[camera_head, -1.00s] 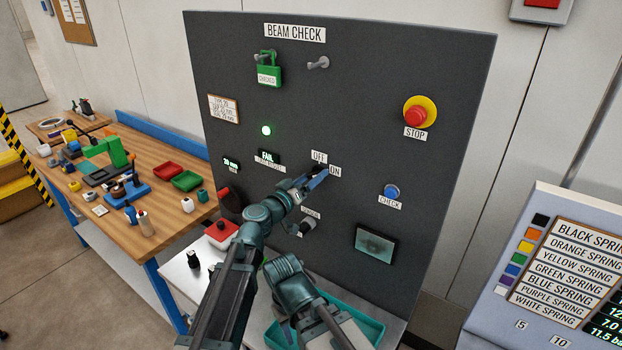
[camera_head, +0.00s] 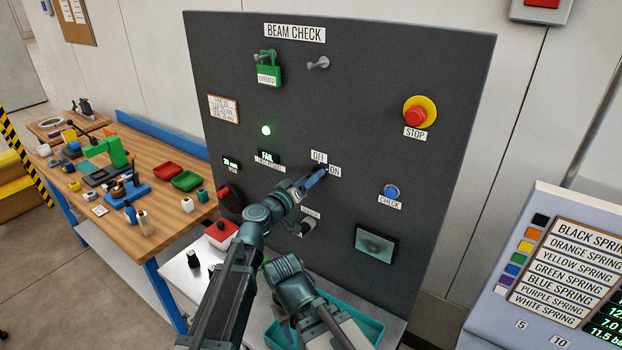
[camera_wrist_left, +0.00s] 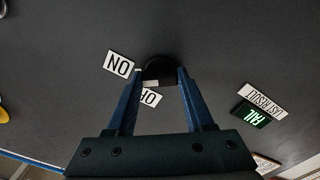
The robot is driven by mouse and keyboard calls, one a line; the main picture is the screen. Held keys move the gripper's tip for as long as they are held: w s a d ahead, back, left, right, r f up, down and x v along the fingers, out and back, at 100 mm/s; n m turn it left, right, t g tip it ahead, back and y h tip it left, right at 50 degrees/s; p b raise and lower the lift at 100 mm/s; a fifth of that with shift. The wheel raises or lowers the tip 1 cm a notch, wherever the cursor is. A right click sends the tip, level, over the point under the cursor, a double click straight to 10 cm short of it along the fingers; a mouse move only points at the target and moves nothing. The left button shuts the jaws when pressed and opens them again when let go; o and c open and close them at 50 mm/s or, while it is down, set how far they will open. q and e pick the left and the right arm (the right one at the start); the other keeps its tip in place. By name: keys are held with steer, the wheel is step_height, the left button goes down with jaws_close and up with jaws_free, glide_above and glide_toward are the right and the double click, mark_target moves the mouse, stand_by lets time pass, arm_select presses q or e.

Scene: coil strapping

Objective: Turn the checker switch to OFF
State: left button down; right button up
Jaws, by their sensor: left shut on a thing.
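The checker switch is a black knob (camera_wrist_left: 158,70) on the dark panel, between the OFF and ON labels. In the head view the OFF label (camera_head: 319,156) is above the knob and the ON label (camera_head: 335,170) is to its right. My left gripper (camera_head: 319,173) is at the knob, its blue fingers shut on it from both sides; the fingers also show in the left wrist view (camera_wrist_left: 160,74). The fingers hide most of the knob in the head view, so I cannot tell where it points.
The BEAM CHECK panel (camera_head: 350,100) carries a green padlock (camera_head: 268,75), a lit green lamp (camera_head: 266,130), a FAIL display (camera_head: 267,156), a red stop button (camera_head: 419,113) and a blue CHECK button (camera_head: 391,192).

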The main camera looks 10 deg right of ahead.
arm_select(q)
steer(key=n, duration=1)
steer(key=shift+n, duration=0.3)
stand_by(0.4)
steer(key=shift+c, duration=1.4)
jaws_free()
steer(key=shift+s, duration=0.1)
steer(key=v, duration=1.3)
steer(key=shift+s+a, duration=0.2)
steer(key=shift+a, duration=0.1)
